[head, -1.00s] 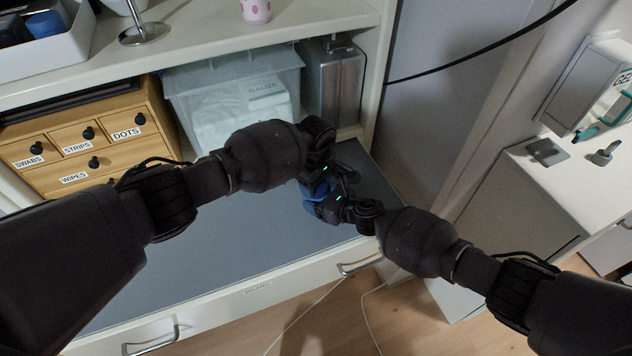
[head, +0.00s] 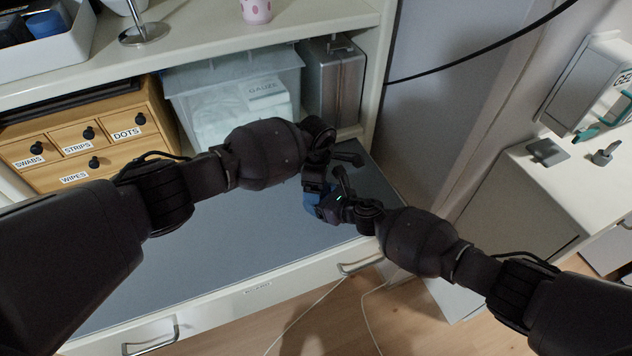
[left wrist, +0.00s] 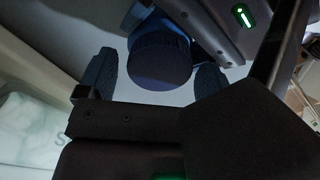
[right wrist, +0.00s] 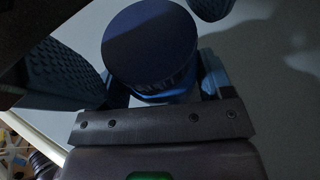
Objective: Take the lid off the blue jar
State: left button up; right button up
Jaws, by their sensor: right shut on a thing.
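The blue jar (head: 314,204) is mostly hidden behind my grippers in the head view, above the grey counter. My right gripper (right wrist: 166,84) is shut on the jar's body. The dark blue ribbed lid (right wrist: 150,42) is on top of the jar in the right wrist view. It also shows in the left wrist view (left wrist: 160,62). My left gripper (left wrist: 156,68) is open, with one finger on each side of the lid and gaps visible between the fingers and the lid.
Behind the arms stand a wooden drawer box (head: 95,140), a clear bin (head: 185,85) with gauze, and a metal container (head: 332,85). The upper shelf (head: 200,45) overhangs them. The grey counter (head: 225,230) is bare at front left.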

pick_arm(q)
jog(key=shift+r, duration=0.1)
jog(key=shift+r, duration=2.15)
jog(key=shift+c, duration=0.4)
jog(key=r+m, duration=0.1)
jog(key=m, duration=0.2)
jog(key=shift+w+r, duration=0.1)
jog(key=shift+r, duration=0.25)
jog(key=r+m, duration=0.1)
jog(key=m, duration=0.2)
jog(key=shift+r+m, duration=0.3)
jog(key=shift+r, duration=0.05)
jog(key=shift+f, duration=3.95)
jog(key=c, duration=0.9)
jog(key=n, duration=0.6)
jog(key=shift+n, duration=0.3)
jog(key=shift+c, duration=0.2)
